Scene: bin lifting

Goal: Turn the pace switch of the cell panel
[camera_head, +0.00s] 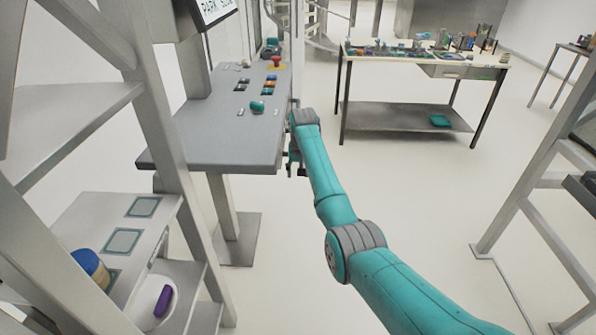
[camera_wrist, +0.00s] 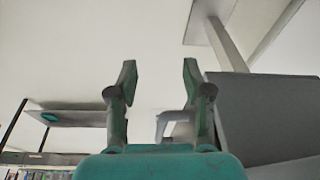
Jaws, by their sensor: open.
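The cell panel (camera_head: 215,135) is a grey sloping console at the left in the head view. A teal knob (camera_head: 257,106) sits on it between two small light plates; it looks like a rotary switch, but I cannot read its label. My gripper (camera_wrist: 160,75) is open and empty in the wrist view, its two fingers apart. In the head view my gripper (camera_head: 297,165) hangs just beyond the panel's right edge, partly hidden by my wrist. The panel's grey side (camera_wrist: 265,115) shows at the right in the wrist view; the knob is not visible there.
Several coloured buttons (camera_head: 242,84) and a red mushroom button (camera_head: 276,60) sit farther up the panel. A cluttered workbench (camera_head: 425,58) stands behind. A grey rack (camera_head: 150,110) stands at the near left, another rack (camera_head: 535,190) at the right. The floor between is clear.

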